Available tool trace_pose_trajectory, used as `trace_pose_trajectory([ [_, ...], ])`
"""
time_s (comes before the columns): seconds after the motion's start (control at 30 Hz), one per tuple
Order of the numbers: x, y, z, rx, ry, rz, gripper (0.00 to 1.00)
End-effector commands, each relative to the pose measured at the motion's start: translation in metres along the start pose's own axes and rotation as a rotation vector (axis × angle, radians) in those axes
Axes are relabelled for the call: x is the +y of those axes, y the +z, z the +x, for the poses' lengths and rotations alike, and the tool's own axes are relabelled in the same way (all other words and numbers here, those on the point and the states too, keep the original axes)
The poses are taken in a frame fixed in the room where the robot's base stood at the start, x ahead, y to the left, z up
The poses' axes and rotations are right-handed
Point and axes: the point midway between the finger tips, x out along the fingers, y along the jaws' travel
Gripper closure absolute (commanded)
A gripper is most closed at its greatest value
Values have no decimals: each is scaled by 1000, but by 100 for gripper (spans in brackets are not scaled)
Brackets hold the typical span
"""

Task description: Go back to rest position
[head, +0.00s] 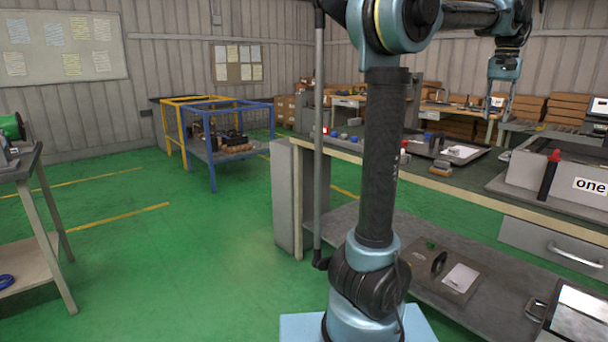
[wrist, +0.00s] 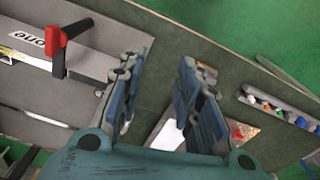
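My gripper (head: 498,106) hangs from my arm at the upper right of the head view, above the workbench (head: 450,190). In the wrist view my gripper (wrist: 164,62) has its two blue-grey fingers spread apart, with bare bench top showing between the tips. It is open and holds nothing. My arm stands upright through the middle of the head view and bends over to the right at the top.
A tray (head: 440,148) and small coloured parts lie farther back. A yellow-and-blue frame table (head: 213,150) stands left. Green floor (head: 170,250) between is clear.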

Motion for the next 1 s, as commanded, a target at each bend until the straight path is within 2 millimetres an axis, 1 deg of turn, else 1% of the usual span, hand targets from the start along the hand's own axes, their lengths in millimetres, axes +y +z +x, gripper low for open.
trace_pose_trajectory([
  [0.03,-25,12,7,5,-1,-34,68],
  [0.1,-55,27,17,14,-1,-75,68],
  [0.17,-79,42,26,21,-2,-109,68],
  [0.2,-94,52,32,26,-3,-131,68],
  [0.27,-116,68,43,33,-5,-166,68],
  [0.3,-129,80,50,37,-6,-189,68],
  [0.37,-148,98,62,45,-8,-223,68],
  [0.4,-160,110,70,50,-9,-246,68],
  [0.47,-177,129,82,57,-12,-279,68],
  [0.5,-187,143,91,62,-14,-303,68],
  [0.57,-201,163,105,68,-18,-338,68],
  [0.7,-228,210,139,85,-27,-417,68],
  [0.77,-237,231,156,92,-31,-451,68],
  [0.9,-252,279,195,107,-43,-531,68],
  [0.97,-257,299,213,114,-49,-564,68],
  [1.0,-259,312,226,119,-53,-586,68],
])
